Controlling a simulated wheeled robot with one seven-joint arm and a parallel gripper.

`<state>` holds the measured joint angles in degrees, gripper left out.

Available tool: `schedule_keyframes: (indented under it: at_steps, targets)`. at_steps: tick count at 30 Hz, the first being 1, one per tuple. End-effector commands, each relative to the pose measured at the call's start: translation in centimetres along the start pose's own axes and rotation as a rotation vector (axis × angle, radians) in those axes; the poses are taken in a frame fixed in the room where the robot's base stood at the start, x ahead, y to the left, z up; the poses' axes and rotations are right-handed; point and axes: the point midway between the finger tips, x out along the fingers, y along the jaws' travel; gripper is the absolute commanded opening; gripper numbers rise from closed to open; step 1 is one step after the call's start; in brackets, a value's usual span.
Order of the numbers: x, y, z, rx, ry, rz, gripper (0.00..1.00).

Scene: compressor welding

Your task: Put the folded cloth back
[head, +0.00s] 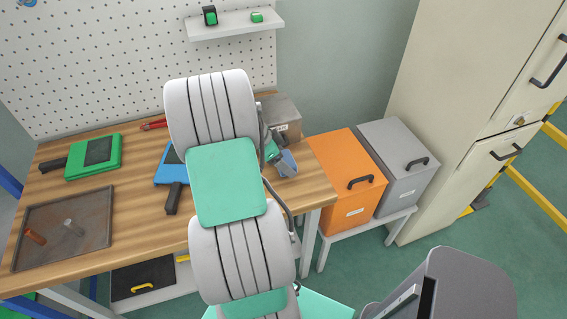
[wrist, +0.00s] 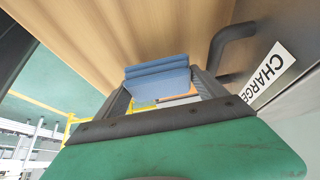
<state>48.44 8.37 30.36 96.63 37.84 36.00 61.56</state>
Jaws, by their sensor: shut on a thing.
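The folded cloth (head: 288,163) is blue and sits at the tip of my gripper (head: 279,156), over the right end of the wooden workbench (head: 318,180) in the head view. In the wrist view the folded cloth (wrist: 157,80) shows as stacked blue layers, pinched between the two dark fingers of my gripper (wrist: 160,88). The wooden surface is close beyond it; I cannot tell whether the cloth touches it. My arm hides part of the bench in the head view.
A grey box (head: 283,115) stands on the bench close behind my gripper. An orange box (head: 345,175) and a grey box (head: 400,160) sit on a low stand right of the bench. A mesh tray (head: 90,215) and green case (head: 95,158) lie on the left.

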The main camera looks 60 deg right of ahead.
Motion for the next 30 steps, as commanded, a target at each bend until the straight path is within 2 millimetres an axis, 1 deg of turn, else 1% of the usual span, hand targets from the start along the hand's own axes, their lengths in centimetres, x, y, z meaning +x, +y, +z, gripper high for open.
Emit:
schedule_keyframes:
  at_steps: [1,3,5,12,25,28,29,30]
  targets:
    - [0.7,0.3,0.4,-0.005,-0.001,0.008,0.43]
    - [1.5,0.2,0.9,-0.003,0.0,0.004,0.43]
    - [1.9,0.2,1.1,-0.002,-0.001,0.002,0.43]
    - [2.1,0.2,1.3,-0.001,0.0,0.001,0.43]
    - [3.3,0.2,2.0,-0.002,-0.001,0.002,0.43]
    - [3.3,0.3,2.0,-0.003,-0.002,0.003,0.43]
    - [3.3,0.3,2.0,-0.004,-0.003,0.004,0.83]
    - [3.4,0.4,2.1,-0.005,-0.003,0.005,0.86]
